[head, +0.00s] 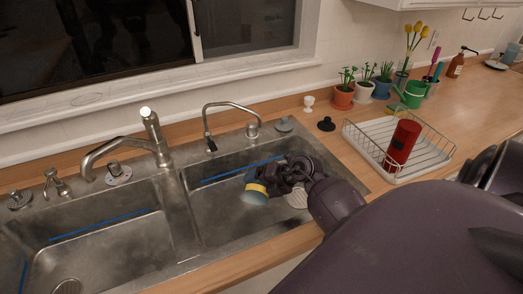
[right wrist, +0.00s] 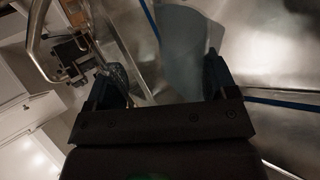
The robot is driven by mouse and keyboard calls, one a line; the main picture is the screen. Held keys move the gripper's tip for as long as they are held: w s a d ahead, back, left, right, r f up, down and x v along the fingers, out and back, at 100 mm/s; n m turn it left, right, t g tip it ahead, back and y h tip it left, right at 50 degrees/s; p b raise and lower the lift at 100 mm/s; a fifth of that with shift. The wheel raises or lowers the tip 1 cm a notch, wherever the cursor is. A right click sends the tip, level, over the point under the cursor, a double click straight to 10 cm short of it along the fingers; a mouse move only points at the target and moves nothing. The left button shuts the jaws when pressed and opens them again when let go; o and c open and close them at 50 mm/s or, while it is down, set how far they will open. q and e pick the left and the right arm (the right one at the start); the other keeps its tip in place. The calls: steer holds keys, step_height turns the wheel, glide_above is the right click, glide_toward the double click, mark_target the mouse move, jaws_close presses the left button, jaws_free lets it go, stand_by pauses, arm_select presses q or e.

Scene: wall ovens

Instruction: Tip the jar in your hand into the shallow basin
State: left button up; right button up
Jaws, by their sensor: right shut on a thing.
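The jar (head: 254,195) is blue-grey with a yellow band and is held tilted over the right basin (head: 222,222) of the steel double sink. My right gripper (head: 268,181) is shut on it, inside the sink area. In the right wrist view the pale blue-grey jar (right wrist: 185,55) lies between the fingers of my right gripper (right wrist: 165,80). The jar's mouth and contents cannot be made out. The left basin (head: 100,240) has a drain and a blue line on its wall. Which basin is shallower is hard to tell. My left gripper is not in view.
A large faucet (head: 150,140) and a thin curved tap (head: 228,108) stand behind the basins. A white dish rack (head: 435,160) with a red canister (head: 402,145) is right of the sink. Potted plants (head: 343,92) line the counter's back. My arm covers the lower right.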

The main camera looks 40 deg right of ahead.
steer(key=shift+w+d+r+m+g+y, duration=0.3)
steer(key=shift+r+m+g+y, duration=0.2)
steer(key=shift+y, duration=0.2)
stand_by(1.1)
